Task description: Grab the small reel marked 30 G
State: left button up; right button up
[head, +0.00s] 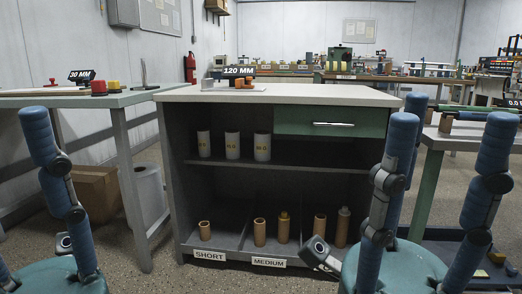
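No label reading 30 G is legible. Small red and yellow pieces (113,85) stand on the left bench near a "30 MM" sign (82,75); I cannot tell whether they are reels. Small orange-brown pieces (244,84) sit by the "120 MM" sign (239,71) on the middle cabinet. My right gripper (447,120) is at the lower right, its blue fingers upright and spread, with nothing between them. My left gripper (45,150) is at the lower left, partly cut off by the frame, with its visible fingers apart and nothing held. Both are in front of the furniture.
The cabinet (330,92) has a green drawer (330,122), pale marked cylinders (232,146) on a shelf, and tan tubes (259,232) in labelled lower bays. More benches stand behind.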

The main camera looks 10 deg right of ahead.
aim_at(203, 135)
jog(key=i+u, duration=0.3)
jog(key=i, duration=0.6)
jog(key=i+l+u, duration=0.15)
jog(key=i+u, duration=0.2)
jog(key=i, duration=0.6)
